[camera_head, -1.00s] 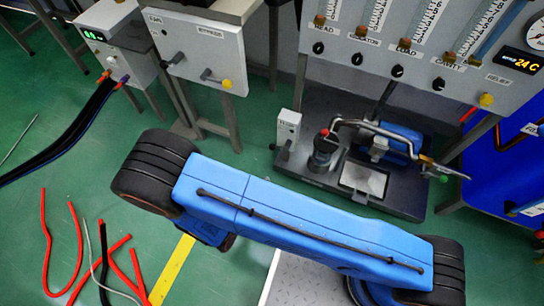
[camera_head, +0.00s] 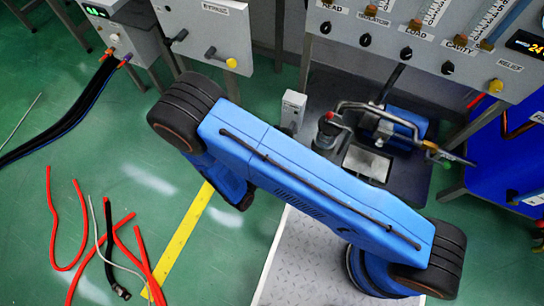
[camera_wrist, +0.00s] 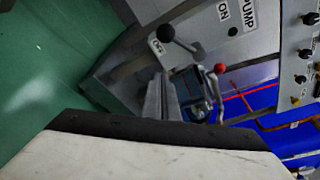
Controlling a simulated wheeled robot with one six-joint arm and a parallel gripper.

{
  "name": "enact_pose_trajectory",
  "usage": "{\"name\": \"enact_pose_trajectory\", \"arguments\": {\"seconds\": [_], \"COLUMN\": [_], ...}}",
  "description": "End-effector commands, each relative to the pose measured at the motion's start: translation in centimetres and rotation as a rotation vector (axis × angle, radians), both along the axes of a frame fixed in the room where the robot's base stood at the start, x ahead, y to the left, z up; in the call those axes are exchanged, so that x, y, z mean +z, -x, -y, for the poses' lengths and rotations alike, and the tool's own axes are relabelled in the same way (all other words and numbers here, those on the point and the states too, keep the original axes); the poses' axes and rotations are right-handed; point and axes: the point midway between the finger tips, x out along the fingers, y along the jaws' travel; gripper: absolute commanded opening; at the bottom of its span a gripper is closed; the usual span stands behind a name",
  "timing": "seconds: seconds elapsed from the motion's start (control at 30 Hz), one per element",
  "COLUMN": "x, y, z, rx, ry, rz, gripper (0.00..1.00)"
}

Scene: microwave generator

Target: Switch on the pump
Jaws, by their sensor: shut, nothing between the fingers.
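In the wrist view, a light grey panel (camera_wrist: 262,38) with labels PUMP, ON and OFF fills the upper middle. A black-knobbed lever (camera_wrist: 167,33) stands out from it, its knob beside the OFF label. My gripper (camera_wrist: 161,80) is shut and empty, its grey fingers a little below the knob in the picture and seemingly apart from it. In the head view, a small pale switch box (camera_head: 293,106) stands beside the pump unit (camera_head: 385,140), partly hidden by my blue arm. My gripper is hidden there.
A grey panel with dials (camera_head: 430,45) stands at upper right, with a blue panel (camera_head: 500,155) at right. A hydraulic box (camera_head: 205,35) stands at upper left. Red hoses (camera_head: 65,225) lie on the green floor, where there is free room around a yellow line (camera_head: 182,245).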

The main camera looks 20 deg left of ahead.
Motion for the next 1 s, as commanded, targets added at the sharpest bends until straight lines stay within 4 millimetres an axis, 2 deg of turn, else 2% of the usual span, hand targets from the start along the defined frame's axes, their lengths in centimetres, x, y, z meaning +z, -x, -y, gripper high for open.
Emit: {"name": "enact_pose_trajectory", "arguments": {"seconds": [0.07, 0.33, 1.0], "x": [-0.2, 1.6, 2.1], "y": [-1.2, -2.9, -3.3], "z": [0.5, -1.7, -2.3], "rx": [-0.004, -0.001, 0.000], "ry": [0.000, -0.002, -0.014], "rz": [0.000, 0.000, 0.001], "gripper": [0.00, 0.00, 0.00]}}
